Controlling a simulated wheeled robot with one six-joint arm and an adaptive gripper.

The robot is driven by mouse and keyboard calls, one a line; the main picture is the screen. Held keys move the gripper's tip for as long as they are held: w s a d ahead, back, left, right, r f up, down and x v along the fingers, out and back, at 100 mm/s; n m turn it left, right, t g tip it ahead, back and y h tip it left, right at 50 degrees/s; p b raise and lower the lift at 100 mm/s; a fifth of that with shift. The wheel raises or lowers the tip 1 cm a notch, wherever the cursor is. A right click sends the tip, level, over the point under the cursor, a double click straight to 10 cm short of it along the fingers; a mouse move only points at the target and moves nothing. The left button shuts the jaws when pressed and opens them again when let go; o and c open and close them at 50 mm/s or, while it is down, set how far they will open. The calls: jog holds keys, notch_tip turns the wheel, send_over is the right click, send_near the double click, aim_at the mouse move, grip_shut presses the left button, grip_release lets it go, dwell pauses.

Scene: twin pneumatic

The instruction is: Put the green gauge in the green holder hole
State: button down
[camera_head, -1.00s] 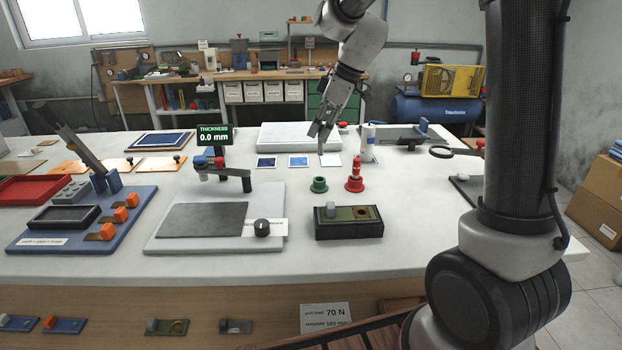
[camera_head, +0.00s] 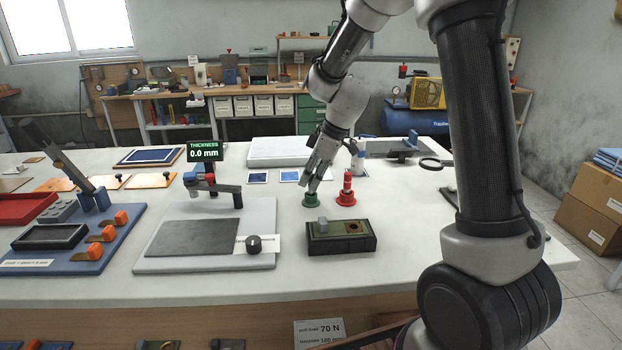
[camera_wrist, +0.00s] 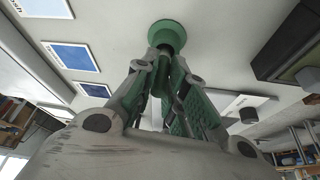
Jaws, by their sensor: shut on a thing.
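The green holder (camera_head: 311,201) stands on the table left of the red holder (camera_head: 346,200), which has a red gauge (camera_head: 347,181) upright in it. My gripper (camera_head: 312,188) points down, tilted, with its fingertips right at the top of the green holder. In the wrist view, my gripper (camera_wrist: 166,55) is shut on the green gauge, mostly hidden between its green-padded fingers. The holder's round green flange (camera_wrist: 167,32) shows just beyond the fingertips. The fingers hide the hole, so I cannot tell how far the gauge is in it.
A black block (camera_head: 341,243) with a dark hole sits in front of the holders. A grey plate with a gauge stand (camera_head: 205,262) lies to the left.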

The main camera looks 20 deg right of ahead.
jog(key=shift+f, duration=0.15)
jog(key=c, duration=1.5)
grip_release()
jog(key=shift+o, duration=0.2)
jog(key=v, duration=1.2)
jog(key=s+d+r+m+h, duration=0.1)
jog(key=s+d+m, duration=0.2)
jog(key=s, duration=0.6)
jog(key=s+d+r+m+t+h, duration=0.1)
jog(key=s+d+m, duration=0.3)
jog(key=s, duration=0.5)
jog(key=s+d+r+m+t+h, duration=0.1)
jog(key=s+d+m+h, duration=0.1)
jog(key=s+m, duration=0.4)
jog(key=s+d, duration=0.1)
jog(key=s, duration=0.2)
jog(key=shift+d, duration=0.4)
jog(key=shift+s+r, duration=0.1)
jog(key=shift+r, duration=0.05)
